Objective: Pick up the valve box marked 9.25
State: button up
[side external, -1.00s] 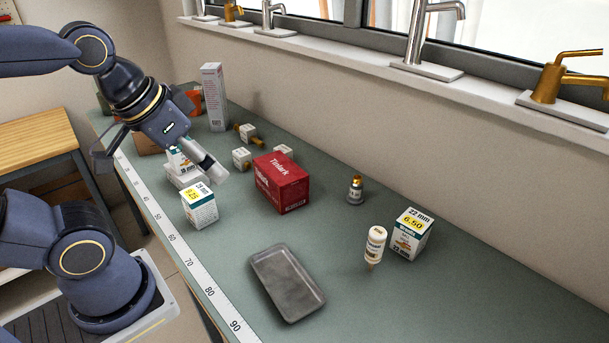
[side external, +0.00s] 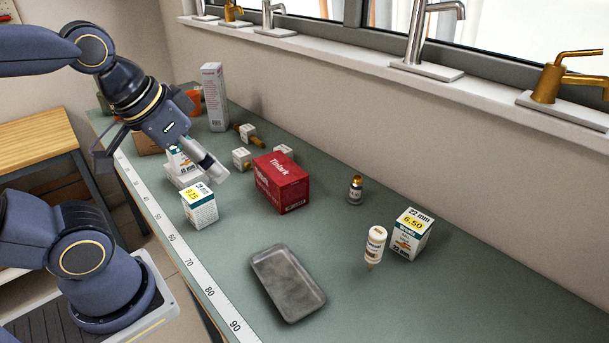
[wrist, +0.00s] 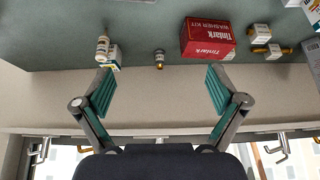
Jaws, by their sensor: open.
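The valve box whose yellow label appears to read 9.25 (side external: 201,208) stands upright on the bench, left of the red box, in the side view. It is white with a green band. I cannot make it out in the wrist view. My gripper (side external: 213,168) is above and behind it in the side view, apart from it. In the wrist view my gripper (wrist: 160,90) is open, with nothing between its teal-padded fingers. Another white valve box (side external: 178,162), its label partly hidden by my gripper, stands behind. A valve box marked 6.50 (side external: 411,235) stands at the right.
A red washer kit box (side external: 282,184) stands close right of the 9.25 box. Small white-tagged fittings (side external: 242,158) lie behind. The front right of the bench is clear.

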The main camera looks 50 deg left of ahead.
jog(key=g, duration=0.6)
send_over(193, 193)
notch_tip(193, 193, down, 9)
notch_tip(193, 193, down, 10)
jog(key=shift+f, duration=0.25)
jog(key=f, duration=0.5)
jog(key=shift+w+f, duration=0.35)
jog(key=shift+f, duration=0.05)
